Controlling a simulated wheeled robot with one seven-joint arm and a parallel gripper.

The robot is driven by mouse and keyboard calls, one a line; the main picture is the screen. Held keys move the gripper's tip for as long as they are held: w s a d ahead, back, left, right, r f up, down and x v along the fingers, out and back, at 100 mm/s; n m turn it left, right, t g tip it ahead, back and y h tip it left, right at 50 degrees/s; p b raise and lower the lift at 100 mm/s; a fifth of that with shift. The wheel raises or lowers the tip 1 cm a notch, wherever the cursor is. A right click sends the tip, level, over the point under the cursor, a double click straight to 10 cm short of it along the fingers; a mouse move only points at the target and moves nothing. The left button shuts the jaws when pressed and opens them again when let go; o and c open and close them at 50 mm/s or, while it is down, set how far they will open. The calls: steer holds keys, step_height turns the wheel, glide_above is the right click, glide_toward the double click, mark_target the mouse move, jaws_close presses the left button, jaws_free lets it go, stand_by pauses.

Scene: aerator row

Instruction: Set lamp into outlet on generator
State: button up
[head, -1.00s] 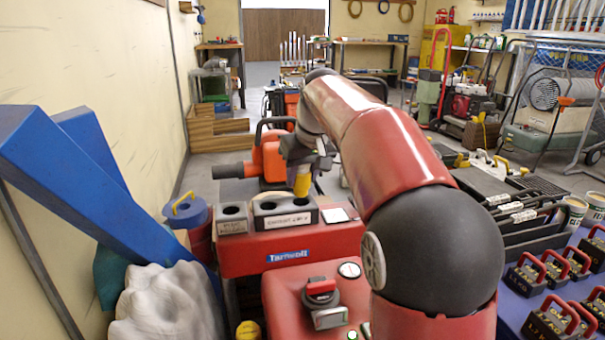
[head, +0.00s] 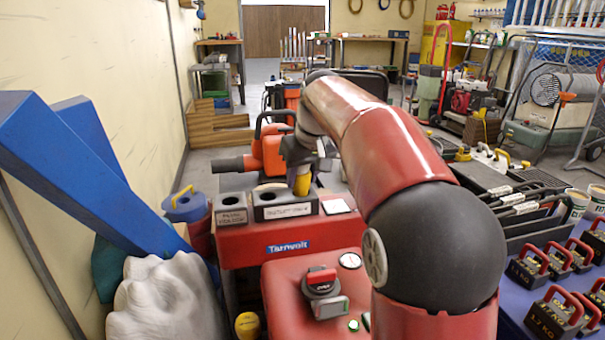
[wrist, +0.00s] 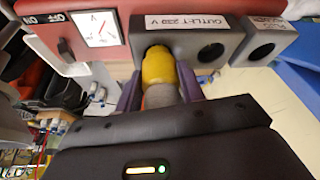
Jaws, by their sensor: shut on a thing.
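My gripper (head: 301,168) is shut on the lamp, a yellow-capped cylinder with a grey body (head: 302,186). In the wrist view the lamp (wrist: 158,70) is between the purple fingers (wrist: 160,92). The outlet is a grey block (head: 285,211) with two round holes and a white label, on the red generator (head: 250,249). The lamp's yellow end is at the hole farther right in the head view, which is the left hole of the outlet (wrist: 228,42) in the wrist view. Part of that hole's dark rim shows. I cannot tell how deep the end is.
A smaller one-hole grey block (head: 231,217) stands left of the outlet. A white meter (head: 336,206) is on its right. An orange tool (head: 268,150) lies behind. Blue beams (head: 75,180) lean at the left.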

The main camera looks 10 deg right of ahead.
steer(key=shift+f+b, duration=0.45)
steer(key=shift+f, duration=0.3)
steer(key=o, duration=1.1)
steer(key=p+v, duration=0.2)
steer(key=v, duration=0.5)
steer(key=shift+s+r, duration=0.2)
steer(key=shift+r, duration=0.15)
steer(key=s+m+t+p, duration=0.15)
steer(key=s+p, duration=0.35)
steer(key=s, duration=1.1)
steer(key=shift+m+h, duration=0.5)
steer(key=shift+m, duration=0.15)
steer(key=s+f, duration=0.3)
steer(key=s, duration=0.1)
steer(key=s+f+p, duration=0.1)
steer(key=s+f, duration=0.2)
steer(key=s, duration=0.1)
steer(key=s+f+p, duration=0.1)
steer(key=s+f, duration=0.2)
steer(key=s, duration=0.1)
steer(key=shift+s+a+f, duration=0.15)
steer(key=shift+s+a, duration=0.15)
steer(key=shift+a, duration=0.05)
steer(key=shift+s+f, duration=0.1)
steer(key=shift+f, duration=0.1)
